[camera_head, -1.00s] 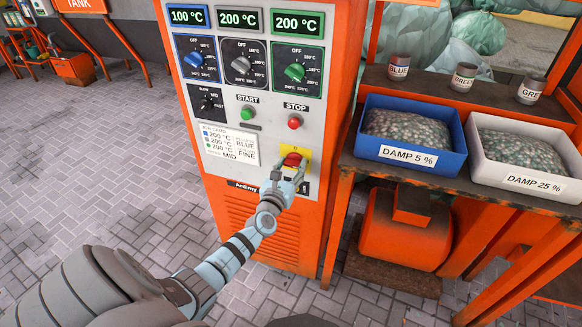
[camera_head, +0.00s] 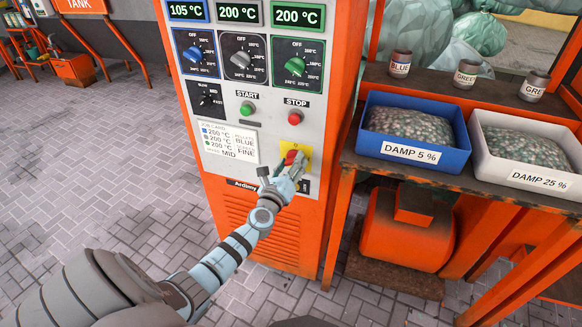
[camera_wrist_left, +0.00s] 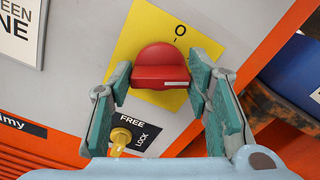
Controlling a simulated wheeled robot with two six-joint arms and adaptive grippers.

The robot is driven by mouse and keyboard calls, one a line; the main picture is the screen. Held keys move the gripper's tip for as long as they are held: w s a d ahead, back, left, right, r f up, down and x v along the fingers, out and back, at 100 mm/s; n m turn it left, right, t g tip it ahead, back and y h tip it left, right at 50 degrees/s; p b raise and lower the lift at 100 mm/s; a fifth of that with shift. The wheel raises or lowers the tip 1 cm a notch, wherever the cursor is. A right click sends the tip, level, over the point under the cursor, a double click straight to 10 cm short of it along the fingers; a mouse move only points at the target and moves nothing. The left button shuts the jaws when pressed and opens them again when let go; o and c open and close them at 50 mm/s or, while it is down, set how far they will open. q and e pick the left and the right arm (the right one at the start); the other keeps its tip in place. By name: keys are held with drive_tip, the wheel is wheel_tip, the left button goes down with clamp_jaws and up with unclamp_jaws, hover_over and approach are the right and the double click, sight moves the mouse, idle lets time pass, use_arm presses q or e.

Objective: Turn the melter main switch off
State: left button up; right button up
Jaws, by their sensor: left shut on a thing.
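The melter main switch (camera_head: 290,158) is a red rotary knob on a yellow plate (camera_wrist_left: 128,40) on the orange and grey melter cabinet. In the left wrist view the knob (camera_wrist_left: 160,65) has a white mark at the right of its lower edge. A mark "O" is on the plate above it. My left gripper (camera_head: 290,172) is at the knob, and in the left wrist view its two teal fingers (camera_wrist_left: 163,85) are shut on the knob, one at each side. My right gripper is not in view.
Above are a red STOP button (camera_head: 295,118), a green START button (camera_head: 247,108) and temperature dials. A bench at right holds a blue bin (camera_head: 405,170) and a white bin (camera_head: 540,190).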

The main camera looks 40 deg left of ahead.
use_arm(q)
drive_tip(key=n+b, duration=0.1)
drive_tip(key=n, duration=0.2)
drive_tip(key=n+b, duration=0.1)
drive_tip(key=n, duration=0.2)
drive_tip(key=shift+a+f+n, duration=0.1)
drive_tip(key=shift+f+n, duration=0.1)
drive_tip(key=shift+n, duration=0.1)
drive_tip(key=n+b, duration=0.3)
drive_tip(key=n, duration=0.2)
drive_tip(key=shift+n, duration=0.4)
drive_tip(key=o, duration=1.2)
drive_tip(key=shift+c, duration=0.2)
